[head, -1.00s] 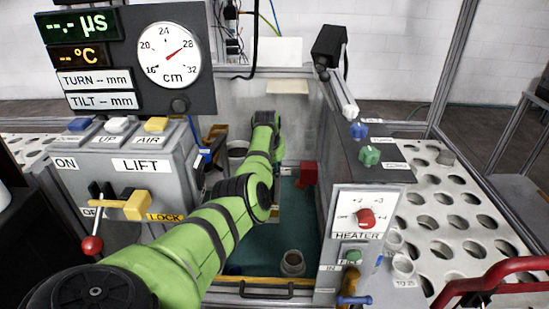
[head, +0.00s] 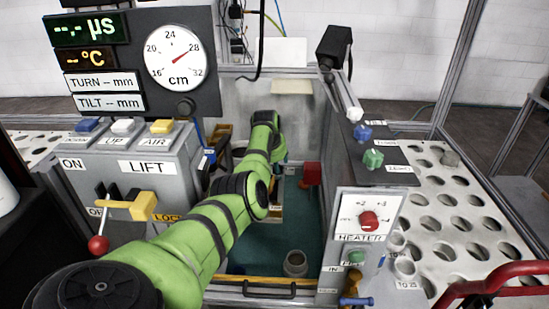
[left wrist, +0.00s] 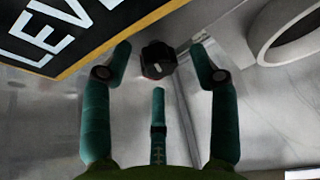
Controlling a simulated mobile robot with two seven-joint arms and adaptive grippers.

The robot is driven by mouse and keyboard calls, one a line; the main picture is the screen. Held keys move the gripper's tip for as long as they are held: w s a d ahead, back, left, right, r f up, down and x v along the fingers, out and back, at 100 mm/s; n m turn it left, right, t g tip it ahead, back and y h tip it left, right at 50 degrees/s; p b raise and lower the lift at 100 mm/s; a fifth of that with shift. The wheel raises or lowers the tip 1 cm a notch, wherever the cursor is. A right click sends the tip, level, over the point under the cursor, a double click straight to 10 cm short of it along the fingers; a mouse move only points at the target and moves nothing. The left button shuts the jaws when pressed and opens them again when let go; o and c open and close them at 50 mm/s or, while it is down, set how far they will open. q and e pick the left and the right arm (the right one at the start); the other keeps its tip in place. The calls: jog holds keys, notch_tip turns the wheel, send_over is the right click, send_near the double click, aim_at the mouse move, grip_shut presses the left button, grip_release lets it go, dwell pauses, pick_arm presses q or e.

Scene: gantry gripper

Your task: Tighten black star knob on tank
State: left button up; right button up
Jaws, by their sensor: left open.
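A small black knob (left wrist: 157,60) with a lobed rim and a reddish patch shows in the left wrist view, close to the tips of my left gripper (left wrist: 160,48). The green fingers of my left gripper are open, one on each side of the knob, with a gap on both sides. A third green finger sits below it. I cannot tell how deep the fingers reach around it. In the head view my green left arm reaches into the tank (head: 330,150); its links hide the gripper and the knob. My right gripper is not in view.
A black plate with yellow edge and white lettering (left wrist: 55,30) lies left of the fingers, a pale ring (left wrist: 285,30) right. In the head view, a LIFT console (head: 150,168) stands left, a HEATER panel (head: 362,220) right. A grey cup (head: 295,264) stands on the tank floor.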

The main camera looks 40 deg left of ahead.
pick_arm(q)
jog(key=v, duration=1.1)
jog(key=shift+s+r, duration=0.2)
jog(key=shift+r, duration=0.15)
jog(key=shift+a, duration=0.1)
